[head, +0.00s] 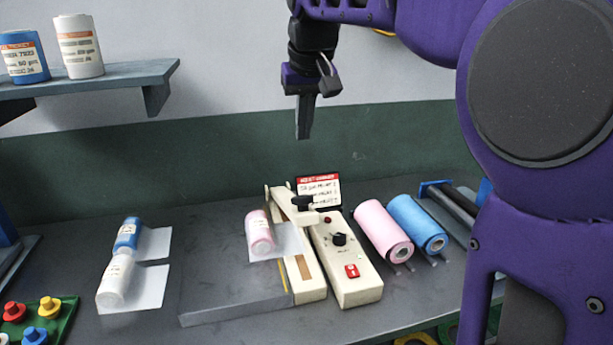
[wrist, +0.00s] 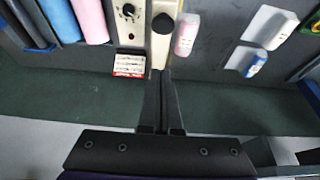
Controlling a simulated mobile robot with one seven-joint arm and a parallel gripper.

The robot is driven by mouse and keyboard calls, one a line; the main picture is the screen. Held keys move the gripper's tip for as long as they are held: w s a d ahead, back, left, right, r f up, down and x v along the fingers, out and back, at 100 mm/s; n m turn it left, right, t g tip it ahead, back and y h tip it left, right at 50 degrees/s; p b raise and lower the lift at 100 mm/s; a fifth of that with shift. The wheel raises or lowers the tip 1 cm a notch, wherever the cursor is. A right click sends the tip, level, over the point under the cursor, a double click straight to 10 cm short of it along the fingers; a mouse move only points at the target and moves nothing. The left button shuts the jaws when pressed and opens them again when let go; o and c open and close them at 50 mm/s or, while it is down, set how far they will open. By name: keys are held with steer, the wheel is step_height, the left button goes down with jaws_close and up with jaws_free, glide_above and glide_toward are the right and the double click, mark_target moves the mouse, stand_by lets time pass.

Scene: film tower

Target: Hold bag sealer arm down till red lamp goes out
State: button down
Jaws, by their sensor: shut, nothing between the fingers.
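The cream bag sealer (head: 362,291) stands on the bench, with a control box beside its sealing bar. Its arm (head: 284,205) looks raised at the back and carries a black knob (head: 304,203); the knob also shows in the wrist view (wrist: 163,24). The lamp (head: 327,220) on the control box looks dark red; I cannot tell whether it is lit. A pink bottle (head: 260,228) in a clear bag (head: 285,243) lies at the sealing bar. My gripper (head: 304,137) is shut and empty, pointing down, above and apart from the sealer. It also shows in the wrist view (wrist: 160,75).
A card (head: 319,190) stands behind the sealer. Pink (head: 383,231) and blue (head: 417,224) rolls lie at its right. Bagged blue (head: 127,235) and white (head: 115,280) bottles lie left. A shelf (head: 120,75) with jars is upper left, a green peg tray (head: 62,325) lower left.

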steer(key=shift+a, duration=0.15)
steer(key=b, duration=0.2)
glide_above(301, 197)
steer(key=w, duration=0.2)
step_height(301, 197, down, 10)
steer(key=shift+s+a+r, duration=0.1)
steer(key=shift+a+r, duration=0.05)
steer(key=shift+r, duration=0.05)
steer(key=shift+s+f, duration=0.25)
steer(key=shift+f, duration=0.3)
steer(key=shift+s+f, duration=0.2)
steer(key=shift+f, duration=0.3)
steer(key=shift+s+d+f, duration=0.2)
steer(key=shift+s+f, duration=0.1)
steer(key=shift+f, duration=0.35)
